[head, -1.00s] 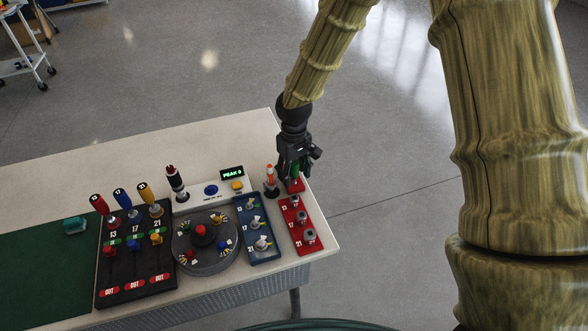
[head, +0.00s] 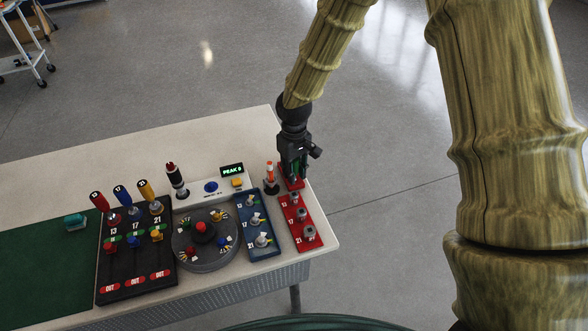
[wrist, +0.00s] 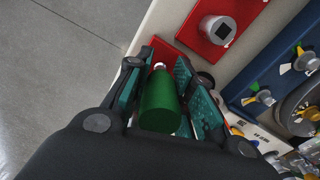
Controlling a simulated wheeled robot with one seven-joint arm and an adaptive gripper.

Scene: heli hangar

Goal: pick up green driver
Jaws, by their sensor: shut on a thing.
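The green driver (wrist: 160,103) stands between the two finger pads of my gripper (wrist: 163,92) in the wrist view, its rounded handle toward the camera. The pads close on it from both sides. In the head view my gripper (head: 294,172) points down at the far end of a red panel, and only a little green of the driver shows between the fingers. A red base (head: 290,183) lies beneath the fingers. The driver's lower end is hidden, so I cannot tell whether it touches the base.
A red panel (head: 303,236) with several grey knobs lies just in front. A blue panel (head: 264,245), a round turntable (head: 198,252) and a black rack (head: 113,280) with red, blue and yellow drivers are farther left. The table's right edge is near.

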